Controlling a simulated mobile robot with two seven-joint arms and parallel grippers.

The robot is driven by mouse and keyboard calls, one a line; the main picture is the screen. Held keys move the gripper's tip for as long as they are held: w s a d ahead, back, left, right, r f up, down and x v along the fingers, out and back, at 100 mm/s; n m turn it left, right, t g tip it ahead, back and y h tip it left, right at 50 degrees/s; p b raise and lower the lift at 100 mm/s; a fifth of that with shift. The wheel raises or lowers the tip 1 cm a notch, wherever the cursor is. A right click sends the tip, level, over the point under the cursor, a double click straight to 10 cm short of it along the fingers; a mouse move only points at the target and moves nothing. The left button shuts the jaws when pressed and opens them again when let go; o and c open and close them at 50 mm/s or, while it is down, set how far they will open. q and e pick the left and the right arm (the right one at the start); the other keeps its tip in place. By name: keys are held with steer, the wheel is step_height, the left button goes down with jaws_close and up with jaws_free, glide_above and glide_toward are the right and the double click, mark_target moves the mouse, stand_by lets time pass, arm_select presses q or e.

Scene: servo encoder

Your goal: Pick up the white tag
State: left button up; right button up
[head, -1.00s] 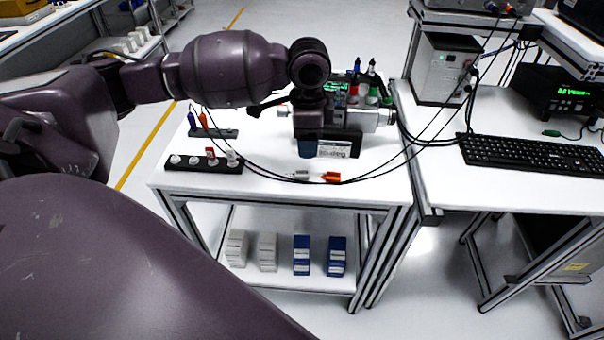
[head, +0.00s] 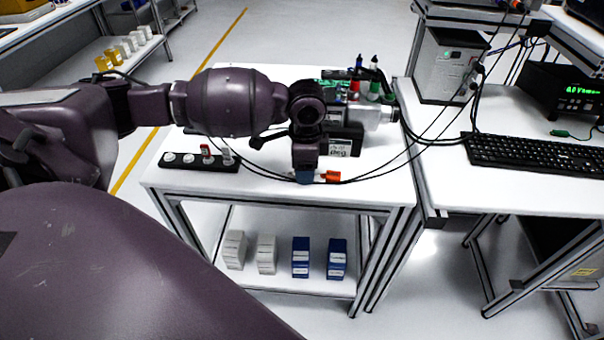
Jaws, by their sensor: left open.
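My left gripper (head: 306,178) points down at the front part of the white table (head: 250,187), over the spot of the white tag on the black cable. The gripper hides most or all of the tag. It is open, and I cannot tell whether its fingers are around the tag or touching it. An orange tag (head: 331,176) lies on the table just right of the gripper. My right gripper is not in view.
A black strip (head: 190,166) with white round pieces and a red-topped piece stands at the left. A silver motor unit (head: 370,117) is behind the gripper. Black cables loop across the table front. A keyboard (head: 540,152) lies on the right desk.

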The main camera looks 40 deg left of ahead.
arm_select(q)
steer(key=shift+f, duration=0.4)
steer(key=c, duration=1)
steer(key=shift+r, duration=0.15)
